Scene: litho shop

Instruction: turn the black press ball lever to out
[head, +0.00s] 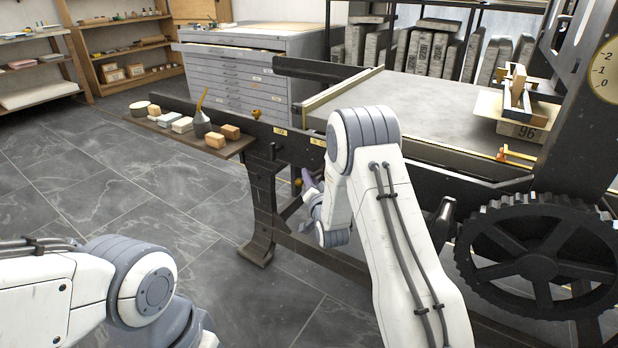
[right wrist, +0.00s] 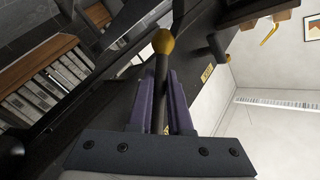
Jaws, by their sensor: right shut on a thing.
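The ball lever is a dark rod (right wrist: 160,90) with a brass-coloured ball (right wrist: 163,42) at its tip, in the right wrist view. The two purple fingers of my right gripper (right wrist: 162,100) are shut on the rod, one on each side, with the ball just beyond the fingertips. In the head view my right gripper (head: 308,183) is small and partly hidden by my arm, beside the press's side frame. A brass ball (head: 298,182) shows next to it; the rod is hidden there. My left arm comes in at lower left, with its gripper out of view.
The press bed (head: 440,105) lies behind my right arm. A large black gear (head: 535,262) stands at right. A side shelf (head: 240,147) holds blocks and an oil can (head: 201,122); another brass knob (head: 256,114) sits on the rail. The floor at left is clear.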

